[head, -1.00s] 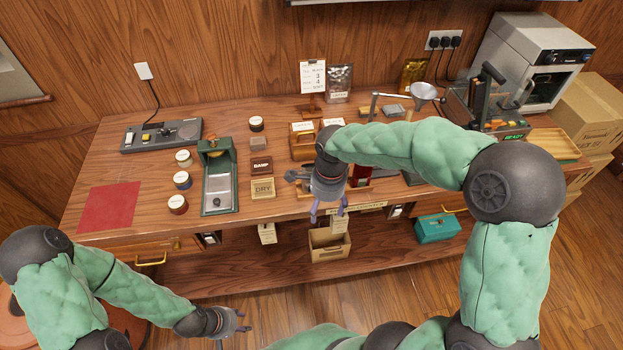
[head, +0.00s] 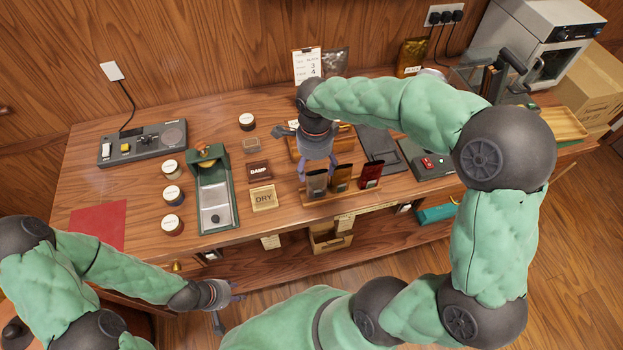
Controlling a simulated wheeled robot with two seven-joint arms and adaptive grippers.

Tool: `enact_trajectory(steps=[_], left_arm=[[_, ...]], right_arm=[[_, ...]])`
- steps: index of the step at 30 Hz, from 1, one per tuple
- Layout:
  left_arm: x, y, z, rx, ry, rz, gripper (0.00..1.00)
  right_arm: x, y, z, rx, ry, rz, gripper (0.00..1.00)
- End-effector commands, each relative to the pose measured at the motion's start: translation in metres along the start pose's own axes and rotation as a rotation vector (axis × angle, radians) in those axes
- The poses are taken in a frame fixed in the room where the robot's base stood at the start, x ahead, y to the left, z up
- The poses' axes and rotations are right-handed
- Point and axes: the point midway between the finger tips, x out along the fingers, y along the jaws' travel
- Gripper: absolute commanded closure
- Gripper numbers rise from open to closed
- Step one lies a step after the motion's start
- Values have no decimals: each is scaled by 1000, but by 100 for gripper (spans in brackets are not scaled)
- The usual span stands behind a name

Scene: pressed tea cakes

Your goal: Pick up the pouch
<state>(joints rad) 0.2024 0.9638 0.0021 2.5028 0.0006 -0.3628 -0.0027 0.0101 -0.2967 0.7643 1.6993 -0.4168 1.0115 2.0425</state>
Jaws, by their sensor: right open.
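Three small pouches stand in a row in a wooden rack (head: 327,196) near the table's front edge: a dark grey one (head: 316,184), a brown one (head: 341,178) and a red one (head: 370,175). My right gripper (head: 315,172) is open and points down just behind and above the dark grey pouch. I cannot tell whether it touches that pouch. A silver pouch (head: 337,60) at the back is partly hidden by my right arm, and a gold pouch (head: 412,54) stands by the wall. My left gripper (head: 229,304) looks open and empty, low in front of the table.
DAMP (head: 259,170) and DRY (head: 263,198) blocks and a green tray device (head: 213,195) lie left of the rack. Several round tins and a red mat (head: 98,224) are further left. A card stand (head: 306,66) is behind. A dark panel (head: 377,146) is right.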

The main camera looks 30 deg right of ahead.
Motion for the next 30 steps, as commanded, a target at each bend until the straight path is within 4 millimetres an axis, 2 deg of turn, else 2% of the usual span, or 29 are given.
enact_trajectory(steps=[1, 6, 16, 25, 30], left_arm=[[3, -1, 0, 0, -1, 0, 60], [9, -3, 1, 0, -2, 0, 60], [13, -5, 0, 0, -1, 0, 60], [25, -9, 0, 0, -1, 0, 60], [25, -9, 0, 0, -1, 0, 60]], right_arm=[[10, 1, 0, 0, 0, 3, 29], [35, 1, 0, 0, 1, 4, 29], [54, 3, 0, -1, 0, 2, 29], [94, 9, 0, 0, 1, 3, 29], [98, 8, 0, 0, 0, 0, 29]])
